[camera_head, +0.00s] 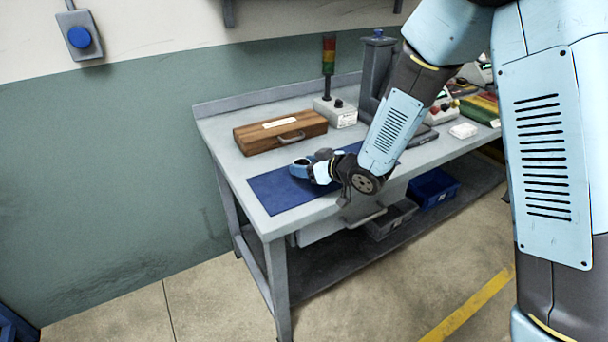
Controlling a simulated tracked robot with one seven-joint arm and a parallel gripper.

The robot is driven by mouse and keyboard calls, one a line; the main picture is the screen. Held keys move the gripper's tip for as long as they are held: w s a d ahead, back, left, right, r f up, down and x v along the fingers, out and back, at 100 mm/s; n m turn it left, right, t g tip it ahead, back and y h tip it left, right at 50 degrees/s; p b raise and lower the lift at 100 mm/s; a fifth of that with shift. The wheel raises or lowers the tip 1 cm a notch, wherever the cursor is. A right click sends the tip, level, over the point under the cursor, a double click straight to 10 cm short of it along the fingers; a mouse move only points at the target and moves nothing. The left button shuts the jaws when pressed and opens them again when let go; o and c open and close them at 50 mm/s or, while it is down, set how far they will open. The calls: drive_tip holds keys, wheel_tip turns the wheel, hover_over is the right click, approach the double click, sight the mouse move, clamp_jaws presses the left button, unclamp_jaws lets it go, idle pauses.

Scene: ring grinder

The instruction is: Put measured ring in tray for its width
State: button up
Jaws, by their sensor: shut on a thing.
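My gripper (300,169) is low over the blue mat (275,193) at the near left end of the workbench. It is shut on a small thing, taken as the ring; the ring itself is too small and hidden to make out. I cannot tell whether it touches the mat. Green, yellow and red trays or strips (483,107) lie at the far right of the bench, partly behind my arm. I cannot tell which width each is for.
A wooden case (280,133) lies behind the mat. A signal light (329,60) on a white box and a grey upright machine (376,70) stand further back. A grey bin (391,220) and a blue bin (433,188) sit on the lower shelf. The mat's left part is clear.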

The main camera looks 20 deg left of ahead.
sight(305, 183)
drive_tip(key=shift+w+a+f, duration=0.15)
drive_tip(key=shift+a+f, duration=0.1)
drive_tip(key=shift+f, duration=1.65)
drive_tip(key=shift+f, duration=0.3)
drive_tip(key=o, duration=0.9)
drive_tip(key=shift+c, duration=0.2)
drive_tip(key=shift+o, duration=0.4)
drive_tip(key=shift+f, duration=0.1)
